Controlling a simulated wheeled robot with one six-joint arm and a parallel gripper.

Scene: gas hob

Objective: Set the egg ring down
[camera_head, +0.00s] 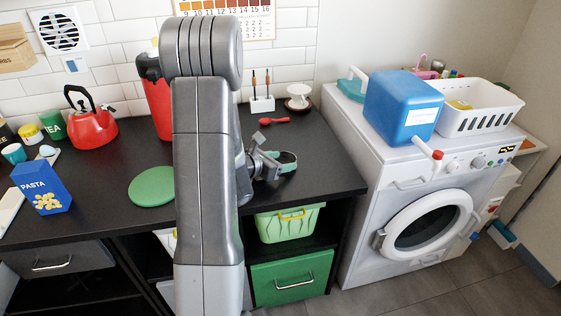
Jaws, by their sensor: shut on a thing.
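A small teal ring, which looks like the egg ring (290,156), shows just right of my arm, over the right part of the black counter. My gripper (270,162) is shut on its left side. The ring's right side shows clear of the jaws; its left part is partly hidden by them. I cannot tell whether the ring touches the counter or hangs slightly above it.
A green round mat (153,186) is left of my arm. The counter (325,172) is bare right of the ring, up to its edge beside the washing machine (362,215).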

